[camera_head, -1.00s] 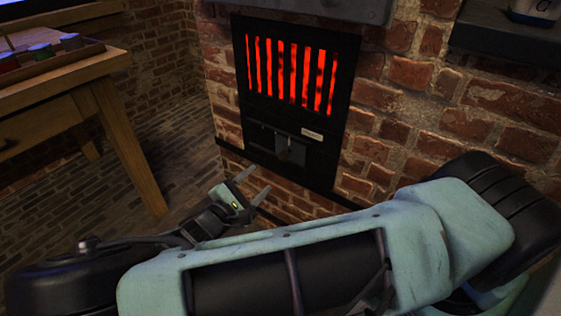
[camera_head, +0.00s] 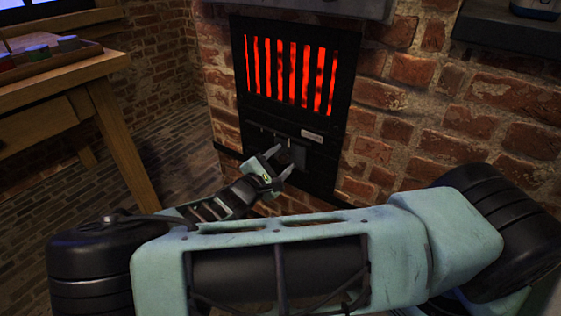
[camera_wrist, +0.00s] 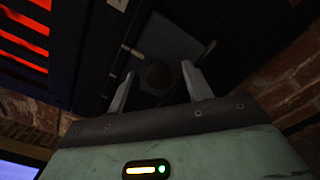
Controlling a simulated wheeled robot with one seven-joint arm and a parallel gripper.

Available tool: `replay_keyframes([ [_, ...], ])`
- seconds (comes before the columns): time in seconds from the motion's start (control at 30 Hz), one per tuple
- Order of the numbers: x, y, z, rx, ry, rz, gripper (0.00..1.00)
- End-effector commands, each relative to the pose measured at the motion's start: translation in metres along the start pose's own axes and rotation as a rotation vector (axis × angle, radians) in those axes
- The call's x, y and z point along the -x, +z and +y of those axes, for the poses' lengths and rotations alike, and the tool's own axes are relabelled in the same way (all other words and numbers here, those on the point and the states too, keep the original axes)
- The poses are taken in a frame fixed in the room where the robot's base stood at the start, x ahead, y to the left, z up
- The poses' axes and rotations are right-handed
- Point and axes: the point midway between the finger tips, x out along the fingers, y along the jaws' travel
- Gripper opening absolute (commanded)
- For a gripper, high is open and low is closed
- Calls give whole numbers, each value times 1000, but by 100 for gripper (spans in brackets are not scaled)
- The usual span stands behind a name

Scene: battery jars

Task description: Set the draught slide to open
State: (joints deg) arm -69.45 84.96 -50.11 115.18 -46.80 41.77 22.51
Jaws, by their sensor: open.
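The draught slide is a dark grey plate (camera_head: 268,139) in the black panel under the glowing grate, with a small knob in front of it.
A black stove front with a red glowing grate (camera_head: 292,75) is set in a brick wall (camera_head: 400,120). A pale label (camera_head: 312,135) sits right of the slide. A wooden table (camera_head: 75,80) with a tray of coloured jars stands left. A dark shelf (camera_head: 510,35) is at upper right.

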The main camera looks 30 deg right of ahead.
Motion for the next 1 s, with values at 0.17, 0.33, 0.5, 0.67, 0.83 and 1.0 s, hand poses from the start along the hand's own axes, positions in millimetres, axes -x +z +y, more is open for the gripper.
replay_keyframes([
  [0.17, 0, 0, 0, 0, 0, 0, 6],
  [0.33, 0, -2, 2, -1, 0, 0, 0],
  [0.5, 0, -22, 21, -4, -2, 3, 0],
  [0.67, 0, -49, 46, -3, -2, 4, 0],
  [0.83, 0, -65, 62, -1, -1, 3, 0],
  [1.0, 0, -68, 66, 0, -1, 4, 0],
])
